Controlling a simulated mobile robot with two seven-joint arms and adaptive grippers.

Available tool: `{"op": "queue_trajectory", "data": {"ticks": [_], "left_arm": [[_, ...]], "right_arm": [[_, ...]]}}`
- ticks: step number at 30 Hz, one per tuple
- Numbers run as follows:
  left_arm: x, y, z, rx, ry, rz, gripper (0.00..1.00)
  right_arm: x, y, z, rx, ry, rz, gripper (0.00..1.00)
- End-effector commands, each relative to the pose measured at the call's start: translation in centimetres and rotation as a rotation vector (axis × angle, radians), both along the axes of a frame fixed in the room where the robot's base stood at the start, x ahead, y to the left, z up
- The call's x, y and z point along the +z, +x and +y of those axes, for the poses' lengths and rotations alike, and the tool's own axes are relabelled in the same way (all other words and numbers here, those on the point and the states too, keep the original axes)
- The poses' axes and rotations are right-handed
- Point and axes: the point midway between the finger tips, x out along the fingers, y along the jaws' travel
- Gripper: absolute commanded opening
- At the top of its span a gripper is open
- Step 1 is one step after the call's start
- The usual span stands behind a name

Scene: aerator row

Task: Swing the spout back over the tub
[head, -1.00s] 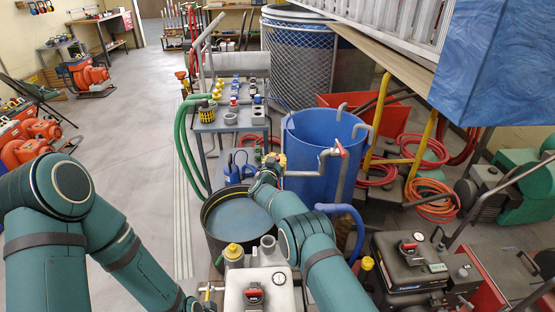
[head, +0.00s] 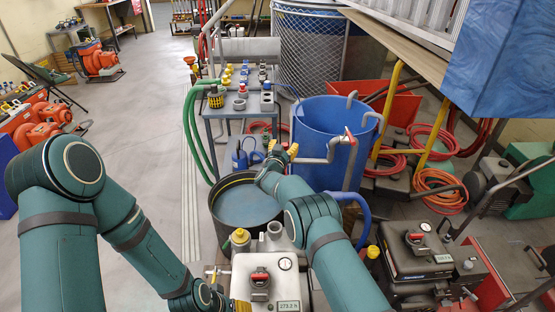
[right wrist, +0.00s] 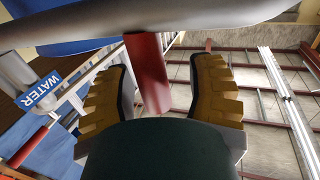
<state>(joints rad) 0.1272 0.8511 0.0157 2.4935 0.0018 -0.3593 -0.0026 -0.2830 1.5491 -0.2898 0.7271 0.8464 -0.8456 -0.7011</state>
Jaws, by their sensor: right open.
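The grey spout pipe (head: 314,161) runs left from a red-handled fitting (head: 348,134) at the front of the blue barrel (head: 330,125). A dark round tub (head: 221,227) of bluish water stands below and to the left of the pipe's end. My right gripper (head: 290,151) is at that left end, above the tub's far right edge. In the right wrist view its two yellow-brown fingers (right wrist: 158,85) are open, with a red bar (right wrist: 148,75) between them and a grey pipe (right wrist: 150,28) across the top. I cannot tell whether they touch. My left gripper (head: 241,305) is partly cut off near the pump.
A pump unit with a gauge (head: 270,280) stands in front of the tub. A dark machine (head: 415,252) is at the right. A bench (head: 225,110) with fittings is behind the tub, beside green hoses (head: 192,135). Grey floor (head: 150,160) is clear at the left.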

Motion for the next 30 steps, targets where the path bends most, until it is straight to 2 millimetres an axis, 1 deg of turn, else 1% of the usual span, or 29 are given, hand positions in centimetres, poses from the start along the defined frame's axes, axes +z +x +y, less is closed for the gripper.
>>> {"op": "queue_trajectory", "data": {"ticks": [5, 11, 21, 25, 30], "left_arm": [[0.0, 0.0, 0.0, 0.000, 0.000, 0.000, 0.59], [0.0, 0.0, 0.0, 0.000, 0.000, 0.000, 0.59], [0.0, 0.0, 0.0, 0.000, 0.000, 0.000, 0.59], [0.0, 0.0, 0.0, 0.000, 0.000, 0.000, 0.59], [0.0, 0.0, 0.0, 0.000, 0.000, 0.000, 0.59]], "right_arm": [[0.1, -1.6, 0.6, 0.003, -0.002, 0.002, 0.55], [0.1, -3.9, 1.4, 0.004, -0.001, 0.001, 0.55], [0.1, -8.5, 3.1, 0.005, 0.001, 0.000, 0.55], [0.1, -9.8, 3.5, 0.005, 0.001, 0.000, 0.55], [0.1, -10.5, 3.8, 0.005, 0.002, -0.001, 0.55]]}}
